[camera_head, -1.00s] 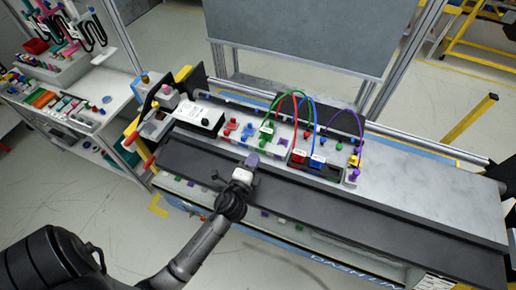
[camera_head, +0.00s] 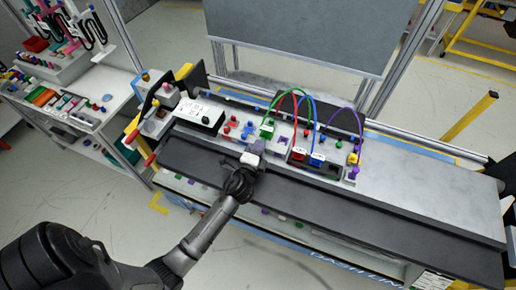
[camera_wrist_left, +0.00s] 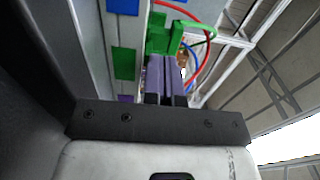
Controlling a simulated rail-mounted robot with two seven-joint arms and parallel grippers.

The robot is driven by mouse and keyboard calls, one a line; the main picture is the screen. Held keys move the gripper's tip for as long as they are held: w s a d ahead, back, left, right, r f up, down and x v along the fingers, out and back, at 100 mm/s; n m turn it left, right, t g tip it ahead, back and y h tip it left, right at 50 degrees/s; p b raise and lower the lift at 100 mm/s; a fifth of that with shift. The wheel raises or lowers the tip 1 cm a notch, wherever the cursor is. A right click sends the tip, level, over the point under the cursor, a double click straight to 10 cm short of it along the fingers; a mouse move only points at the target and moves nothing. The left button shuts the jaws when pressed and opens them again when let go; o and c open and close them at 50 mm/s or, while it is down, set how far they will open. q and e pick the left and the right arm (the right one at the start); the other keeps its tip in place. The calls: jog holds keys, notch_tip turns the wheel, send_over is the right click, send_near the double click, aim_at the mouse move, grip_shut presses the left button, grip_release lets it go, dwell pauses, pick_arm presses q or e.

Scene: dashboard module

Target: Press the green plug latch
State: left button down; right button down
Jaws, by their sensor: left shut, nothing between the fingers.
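The green plug (camera_head: 267,131) sits on the light grey dashboard module, with a green cable arching up from it. In the left wrist view the green plug (camera_wrist_left: 158,42) is straight ahead of the fingertips, with an upright green tab on its right. My left gripper (camera_head: 259,146) is just in front of the plug, on the near side. Its purple fingers (camera_wrist_left: 167,68) are shut with nothing between them. They appear close to the plug's underside in the wrist view; I cannot tell whether they touch. My right gripper is not in view.
A yellow plug (camera_head: 353,159) is farther right. Red, blue and purple cables arch above the module. A dark rail runs along the front; the grey bench top (camera_head: 430,185) at right is clear.

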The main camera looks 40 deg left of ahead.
pick_arm(q)
jog(key=shift+w+a+f, duration=0.15)
jog(key=shift+w+a, duration=0.05)
jog(key=shift+s+f, duration=0.1)
jog(key=shift+f, duration=0.05)
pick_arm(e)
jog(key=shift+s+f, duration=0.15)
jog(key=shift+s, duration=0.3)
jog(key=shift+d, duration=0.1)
